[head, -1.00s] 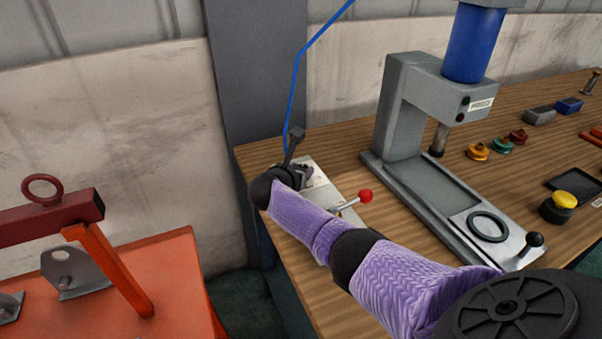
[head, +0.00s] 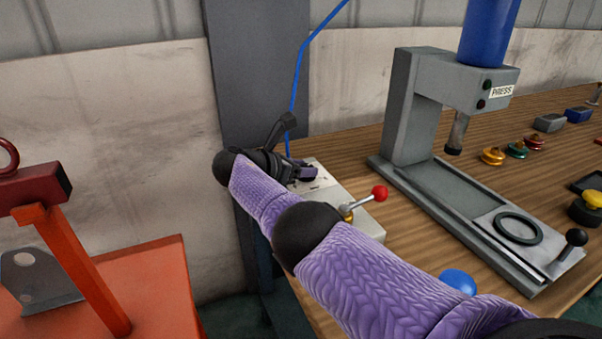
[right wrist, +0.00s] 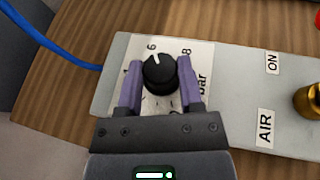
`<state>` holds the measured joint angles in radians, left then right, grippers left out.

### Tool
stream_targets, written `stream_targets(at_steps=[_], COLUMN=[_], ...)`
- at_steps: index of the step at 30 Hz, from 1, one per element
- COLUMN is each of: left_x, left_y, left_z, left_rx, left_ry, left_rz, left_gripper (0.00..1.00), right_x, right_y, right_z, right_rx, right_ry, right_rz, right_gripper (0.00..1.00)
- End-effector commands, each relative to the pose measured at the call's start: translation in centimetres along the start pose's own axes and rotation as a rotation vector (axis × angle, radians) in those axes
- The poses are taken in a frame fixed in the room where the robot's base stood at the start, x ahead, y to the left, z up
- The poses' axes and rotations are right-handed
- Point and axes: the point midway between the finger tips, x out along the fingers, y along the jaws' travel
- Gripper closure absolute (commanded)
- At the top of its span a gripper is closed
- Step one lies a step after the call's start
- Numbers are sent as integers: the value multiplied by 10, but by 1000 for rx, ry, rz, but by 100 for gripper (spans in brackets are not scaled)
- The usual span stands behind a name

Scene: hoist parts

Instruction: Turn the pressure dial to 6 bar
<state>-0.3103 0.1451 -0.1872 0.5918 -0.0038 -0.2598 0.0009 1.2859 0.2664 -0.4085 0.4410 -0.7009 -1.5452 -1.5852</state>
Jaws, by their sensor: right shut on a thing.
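The pressure dial is a black round knob (right wrist: 159,73) with a white pointer line, on a pale scale plate in the right wrist view. The pointer is directed up and slightly left, close to the printed 6. An 8 and "bar" show to the right. My right gripper (right wrist: 158,86) has one purple finger on each side of the knob and is shut on it. In the head view my right gripper (head: 303,173) is over the far end of the grey air panel (head: 371,224) and hides the dial. My left gripper is not in view.
A red-balled lever (head: 379,194) stands on the panel in front of the gripper. A grey press (head: 417,110) stands to the right on the wooden bench. A blue hose (head: 299,75) runs up behind. An orange table (head: 150,290) is at the left.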

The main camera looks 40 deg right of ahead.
Motion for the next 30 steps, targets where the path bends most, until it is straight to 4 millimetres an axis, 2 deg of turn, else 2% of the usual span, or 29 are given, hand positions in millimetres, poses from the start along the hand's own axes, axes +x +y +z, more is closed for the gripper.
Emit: stream_targets(at_steps=[9, 10, 15, 24, 26, 30], left_x=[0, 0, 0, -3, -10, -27], left_y=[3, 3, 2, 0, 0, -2], left_z=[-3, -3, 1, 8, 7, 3], left_rx=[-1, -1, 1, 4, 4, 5], left_ry=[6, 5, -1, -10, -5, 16], left_rz=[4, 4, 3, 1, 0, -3], left_gripper=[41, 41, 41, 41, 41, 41], right_x=[0, 0, 0, -4, -15, -53], right_y=[0, 0, 0, 0, 0, 0], right_z=[-1, -1, -1, 1, 3, 5], right_rx=[-1, -1, -1, 0, 0, 0], right_ry=[3, 3, 2, 2, 2, 3], right_rz=[-2, -1, -1, 1, 3, 5], right_gripper=[100, 51, 18, 18, 18, 18])
